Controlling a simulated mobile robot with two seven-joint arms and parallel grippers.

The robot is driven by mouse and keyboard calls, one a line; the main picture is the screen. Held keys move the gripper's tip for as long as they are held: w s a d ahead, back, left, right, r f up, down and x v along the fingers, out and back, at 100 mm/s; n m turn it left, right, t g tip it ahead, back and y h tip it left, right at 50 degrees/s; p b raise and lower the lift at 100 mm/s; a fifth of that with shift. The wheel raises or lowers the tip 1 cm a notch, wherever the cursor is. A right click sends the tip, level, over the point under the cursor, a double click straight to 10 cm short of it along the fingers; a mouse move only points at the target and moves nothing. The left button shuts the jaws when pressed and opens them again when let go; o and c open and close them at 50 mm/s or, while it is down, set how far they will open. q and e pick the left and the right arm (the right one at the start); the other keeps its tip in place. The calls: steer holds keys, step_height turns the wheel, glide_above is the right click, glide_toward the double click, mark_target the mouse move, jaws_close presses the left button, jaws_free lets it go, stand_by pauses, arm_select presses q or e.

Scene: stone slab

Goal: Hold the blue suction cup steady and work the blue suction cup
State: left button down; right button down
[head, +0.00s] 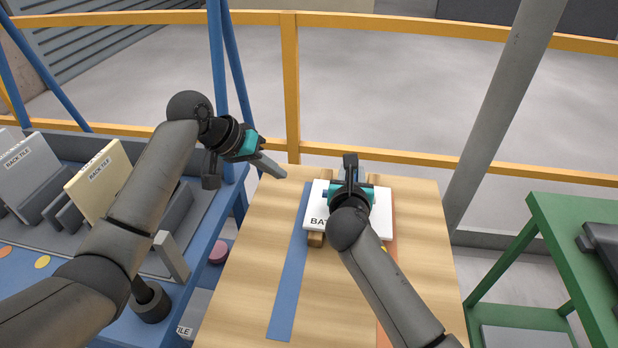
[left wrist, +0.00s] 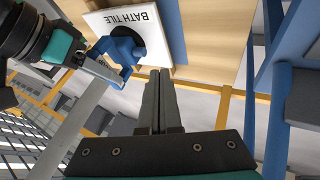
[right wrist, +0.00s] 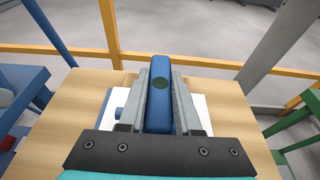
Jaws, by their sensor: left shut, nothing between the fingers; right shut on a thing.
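The blue suction cup (left wrist: 124,48) is on the white bath tile (head: 383,218), its round base against the tile face in the left wrist view. My right gripper (right wrist: 160,80) is shut on the cup's blue handle (right wrist: 161,98), one finger on each side. In the head view my right wrist (head: 350,215) hides most of the cup and part of the tile. My left gripper (head: 276,169) is shut and empty, above the far left of the wooden table, left of the tile and apart from it. Its fingers (left wrist: 160,85) lie together in the left wrist view.
The tile rests on wooden supports (head: 316,240) on the wooden table (head: 250,290). A blue strip (head: 290,290) runs along the table. Left, a blue bench holds tiles (head: 98,180) in a rack. A green table (head: 560,240) stands right. A yellow rail (head: 290,90) runs behind.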

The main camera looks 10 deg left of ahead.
steer(key=shift+d+f, duration=0.1)
stand_by(0.4)
arm_select(q)
steer(key=v, duration=1.2)
arm_select(e)
steer(key=c, duration=0.5)
jaws_free()
arm_select(q)
steer(key=shift+w, duration=0.1)
arm_select(e)
steer(key=shift+v, duration=6)
